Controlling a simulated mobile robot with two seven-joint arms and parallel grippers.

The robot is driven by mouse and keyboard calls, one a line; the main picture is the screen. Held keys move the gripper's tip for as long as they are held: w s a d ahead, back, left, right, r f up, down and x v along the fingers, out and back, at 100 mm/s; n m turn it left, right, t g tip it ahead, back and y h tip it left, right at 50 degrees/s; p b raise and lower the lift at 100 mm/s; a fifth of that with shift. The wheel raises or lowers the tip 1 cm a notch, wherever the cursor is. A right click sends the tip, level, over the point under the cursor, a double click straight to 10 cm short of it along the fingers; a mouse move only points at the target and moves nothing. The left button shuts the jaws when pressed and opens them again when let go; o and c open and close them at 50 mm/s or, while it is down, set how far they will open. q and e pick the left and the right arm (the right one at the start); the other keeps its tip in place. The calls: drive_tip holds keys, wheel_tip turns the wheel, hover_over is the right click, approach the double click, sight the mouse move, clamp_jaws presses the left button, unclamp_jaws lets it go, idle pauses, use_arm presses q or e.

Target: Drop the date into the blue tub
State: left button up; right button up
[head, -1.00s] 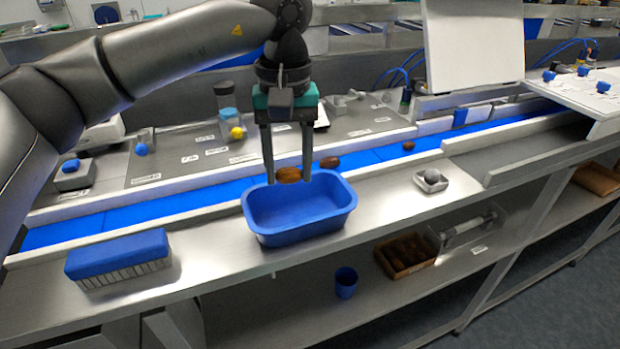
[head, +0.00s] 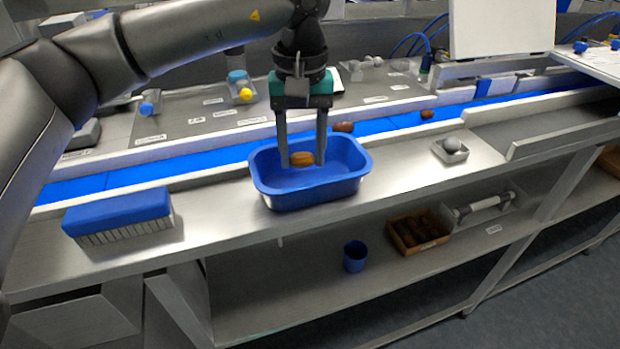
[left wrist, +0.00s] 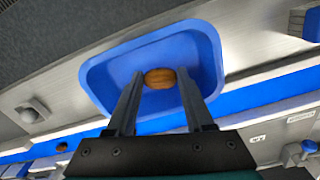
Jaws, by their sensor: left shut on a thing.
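The blue tub (head: 312,196) stands on the steel counter in front of the conveyor. My left gripper (head: 303,160) points down into the tub's opening, its fingers shut on a brown date (head: 302,158). In the left wrist view the date (left wrist: 160,79) sits between the fingertips of my left gripper (left wrist: 160,82), with the tub (left wrist: 207,50) around and behind it. I cannot tell whether the date touches the tub floor. My right gripper is not in view.
Two more dates, one near (head: 343,127) and one farther (head: 427,114), lie on the blue conveyor belt (head: 215,154). A blue brush (head: 118,212) lies left on the counter. A small tray (head: 450,155) with a grey ball is at right. A blue cup (head: 354,256) stands on the lower shelf.

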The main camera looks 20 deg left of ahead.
use_arm(q)
drive_tip(key=o, duration=0.8)
drive_tip(key=shift+o, duration=0.9)
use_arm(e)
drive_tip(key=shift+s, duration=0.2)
use_arm(q)
wheel_tip(320, 180, up, 15)
drive_tip(key=shift+r, duration=0.2)
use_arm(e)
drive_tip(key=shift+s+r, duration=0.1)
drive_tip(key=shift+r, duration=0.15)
